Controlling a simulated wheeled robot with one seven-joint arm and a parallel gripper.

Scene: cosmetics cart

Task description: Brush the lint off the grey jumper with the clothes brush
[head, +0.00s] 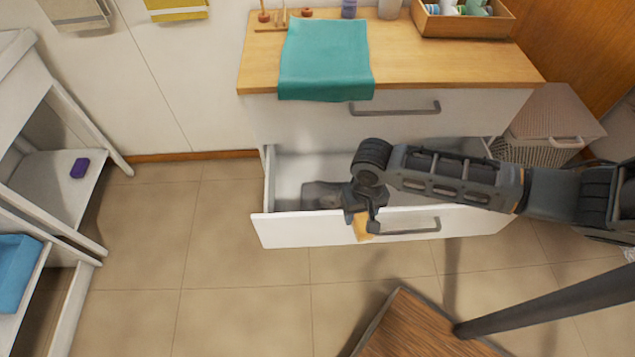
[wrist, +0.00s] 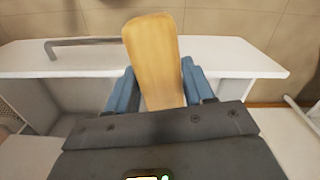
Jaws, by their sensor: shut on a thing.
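My gripper (head: 361,208) is over the front panel of the open lower drawer (head: 285,231). It is shut on a pale wooden piece that looks like the clothes brush (head: 362,227). In the wrist view, the wooden brush (wrist: 153,55) stands out between the two blue fingers (wrist: 158,88). Its bristles are hidden. A dark grey shape (head: 322,193), possibly the grey jumper, lies in the drawer just left of my gripper. It is partly hidden by my gripper, and no lint can be made out.
A teal towel (head: 326,60) hangs over the wooden counter (head: 440,62) above. A wooden box of bottles (head: 465,22) stands at the counter's right. A woven basket (head: 553,125) is right of the drawers. A white shelf rack (head: 45,185) stands left. Floor between is clear.

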